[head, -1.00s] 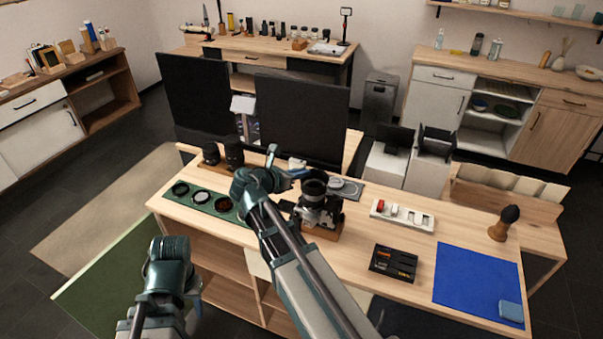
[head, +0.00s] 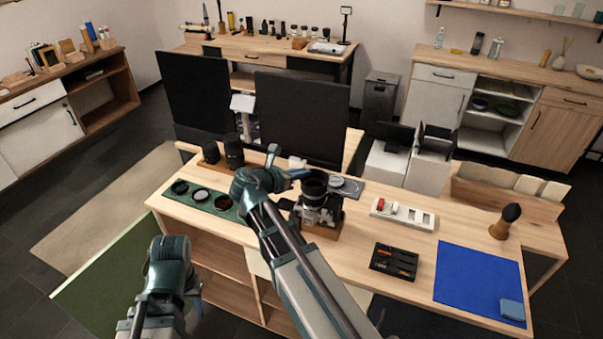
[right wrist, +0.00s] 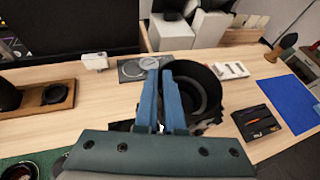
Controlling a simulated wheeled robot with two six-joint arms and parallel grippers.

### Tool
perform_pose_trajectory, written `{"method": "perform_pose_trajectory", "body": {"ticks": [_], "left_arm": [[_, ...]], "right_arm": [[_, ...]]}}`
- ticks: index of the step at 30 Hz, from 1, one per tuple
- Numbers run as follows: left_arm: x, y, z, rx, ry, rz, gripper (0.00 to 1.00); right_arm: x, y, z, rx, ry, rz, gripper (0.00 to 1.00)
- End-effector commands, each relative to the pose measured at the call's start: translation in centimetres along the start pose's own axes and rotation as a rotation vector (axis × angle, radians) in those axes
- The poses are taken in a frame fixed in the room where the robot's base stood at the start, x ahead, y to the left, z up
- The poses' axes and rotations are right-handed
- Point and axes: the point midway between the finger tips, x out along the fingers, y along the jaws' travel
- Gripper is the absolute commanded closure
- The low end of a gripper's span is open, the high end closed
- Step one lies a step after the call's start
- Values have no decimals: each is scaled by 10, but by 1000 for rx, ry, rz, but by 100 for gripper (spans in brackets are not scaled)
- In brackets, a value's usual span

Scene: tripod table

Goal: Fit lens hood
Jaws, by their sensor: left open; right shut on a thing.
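The camera (head: 323,217) stands on a wooden block on the desk, lens pointing up. The black lens hood (head: 314,183) is at the top of the lens. It shows as a wide dark ring in the right wrist view (right wrist: 211,88). My right gripper (head: 298,175) is shut on the hood's rim at its left side; its blue fingers also show in the right wrist view (right wrist: 160,68). I cannot tell whether the hood is seated on the lens or just above it. My left gripper (head: 194,296) is low at the desk's front left, open, mostly hidden by its own arm.
A green mat (head: 211,203) with several round filters lies left of the camera. Dark lenses (head: 234,152) stand behind it. A grey plate (head: 348,187), a white tray (head: 403,215), a black tool tray (head: 394,262) and a blue cloth (head: 470,280) lie to the right. Monitors (head: 302,118) stand behind.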

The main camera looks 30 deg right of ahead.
Motion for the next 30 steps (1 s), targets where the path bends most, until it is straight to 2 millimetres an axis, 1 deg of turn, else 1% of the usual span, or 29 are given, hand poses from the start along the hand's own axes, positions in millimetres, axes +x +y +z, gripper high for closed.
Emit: {"method": "perform_pose_trajectory", "body": {"ticks": [8,9,14,20,21,23,30], "left_arm": [[0,0,0,0,0,0,58],[0,0,0,0,0,0,58],[0,0,0,0,0,0,58],[0,0,0,0,0,0,58],[0,0,0,0,0,0,58],[0,0,0,0,0,0,58],[0,0,0,0,0,0,58]], "right_arm": [[0,0,1,-1,-2,0,100],[0,0,1,-1,-2,0,88],[0,0,0,-1,-2,0,60],[0,0,0,-1,-1,0,59],[0,0,0,0,-1,0,55],[0,0,0,0,-1,0,44],[0,0,0,0,-1,0,44]]}}
